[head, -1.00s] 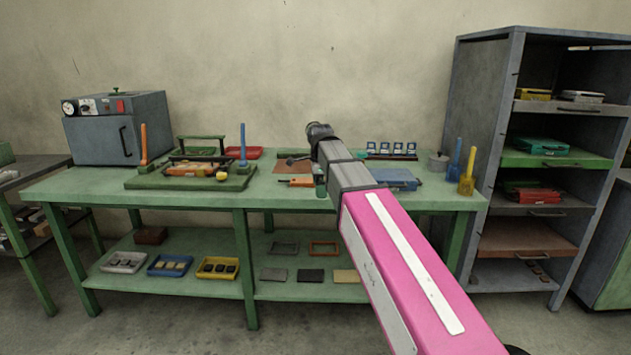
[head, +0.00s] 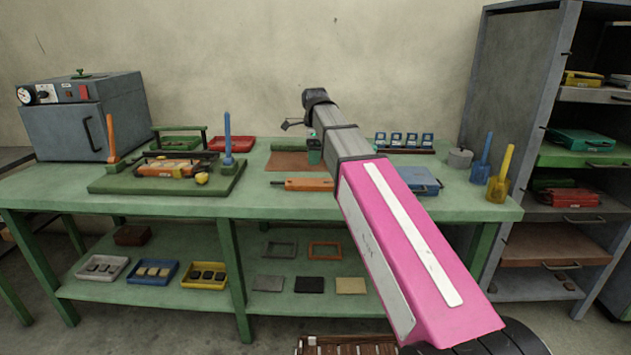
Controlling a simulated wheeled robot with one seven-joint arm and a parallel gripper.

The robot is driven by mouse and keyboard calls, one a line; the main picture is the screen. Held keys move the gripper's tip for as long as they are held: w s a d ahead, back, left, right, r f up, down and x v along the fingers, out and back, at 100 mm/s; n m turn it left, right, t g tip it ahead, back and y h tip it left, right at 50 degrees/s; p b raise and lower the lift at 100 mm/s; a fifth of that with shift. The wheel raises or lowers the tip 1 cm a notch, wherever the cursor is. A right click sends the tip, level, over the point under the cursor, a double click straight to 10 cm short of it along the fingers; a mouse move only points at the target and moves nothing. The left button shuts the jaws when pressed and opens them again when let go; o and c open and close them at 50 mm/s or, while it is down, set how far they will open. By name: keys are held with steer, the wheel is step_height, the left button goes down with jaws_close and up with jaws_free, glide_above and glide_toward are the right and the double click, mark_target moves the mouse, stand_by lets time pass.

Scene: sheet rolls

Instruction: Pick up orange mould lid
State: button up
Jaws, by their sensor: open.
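A flat orange piece with a dark bar at its left end, which looks like the orange mould lid (head: 305,184), lies on the green bench (head: 270,204) left of my arm. An orange mould (head: 165,169) with pale contents sits on a dark green board (head: 110,184) farther left, a black handle frame over it. My gripper (head: 291,125) shows small and partly hidden at the far end of my arm, above the back of the bench. Its thin fingers look open and empty, above and behind the orange piece and apart from it.
A blue case (head: 418,182) lies right of my arm. A blue scoop (head: 480,165) and a yellow scoop (head: 500,180) stand at the bench's right end. A grey oven (head: 65,135) stands at the left. The lower shelf holds trays and an orange frame (head: 325,250).

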mark_target(316, 182)
steer(key=shift+w+d+f, duration=0.1)
steer(key=shift+f, duration=5.25)
steer(key=c, duration=1.4)
steer(key=shift+c, duration=0.7)
steer(key=shift+r, duration=0.15)
